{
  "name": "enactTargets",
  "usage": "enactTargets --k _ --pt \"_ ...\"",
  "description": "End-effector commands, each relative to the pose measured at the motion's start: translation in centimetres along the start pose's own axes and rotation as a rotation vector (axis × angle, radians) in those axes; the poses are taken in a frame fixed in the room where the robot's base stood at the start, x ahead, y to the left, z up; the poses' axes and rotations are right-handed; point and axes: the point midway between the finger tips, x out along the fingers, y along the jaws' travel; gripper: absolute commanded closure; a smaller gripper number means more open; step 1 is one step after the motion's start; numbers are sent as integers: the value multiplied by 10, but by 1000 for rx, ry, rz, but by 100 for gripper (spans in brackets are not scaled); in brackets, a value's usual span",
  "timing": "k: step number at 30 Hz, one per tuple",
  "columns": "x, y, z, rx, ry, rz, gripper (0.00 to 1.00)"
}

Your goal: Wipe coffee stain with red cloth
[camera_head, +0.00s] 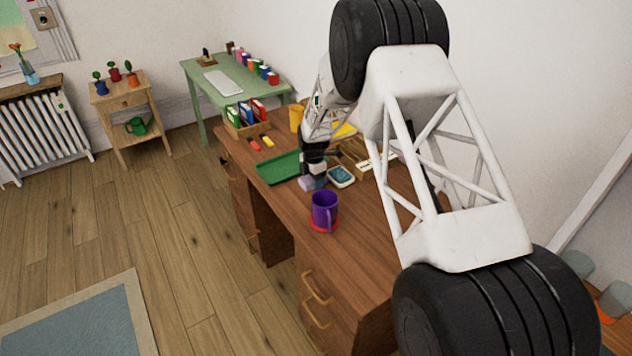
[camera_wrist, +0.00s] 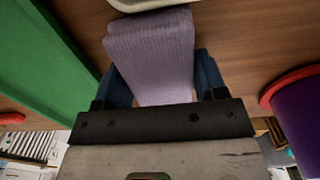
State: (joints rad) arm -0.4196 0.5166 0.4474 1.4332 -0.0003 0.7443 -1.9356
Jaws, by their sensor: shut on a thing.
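My gripper (camera_head: 314,174) is low over the brown desk, between the green tray and the purple mug. In the wrist view its blue fingers (camera_wrist: 163,80) are shut on a lavender, ribbed, folded cloth-like piece (camera_wrist: 150,45), which also shows in the head view (camera_head: 307,184). I cannot tell whether this piece touches the desk. I make out no red cloth and no coffee stain; my arm hides part of the desk.
A purple mug (camera_head: 324,207) stands on a red coaster (camera_head: 323,227) nearer the camera. A green tray (camera_head: 277,168) lies left of my gripper, and a white-rimmed dish (camera_head: 341,176) sits close on its right. Bare desk (camera_head: 275,195) shows at the front left.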

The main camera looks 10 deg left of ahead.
Motion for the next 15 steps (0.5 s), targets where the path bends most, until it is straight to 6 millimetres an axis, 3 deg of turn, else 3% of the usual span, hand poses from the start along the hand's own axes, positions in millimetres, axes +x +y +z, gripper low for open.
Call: enactTargets --k 4,15 --pt "-1 8 0 0 0 1 65" --pt "-1 -13 0 1 0 -1 65"
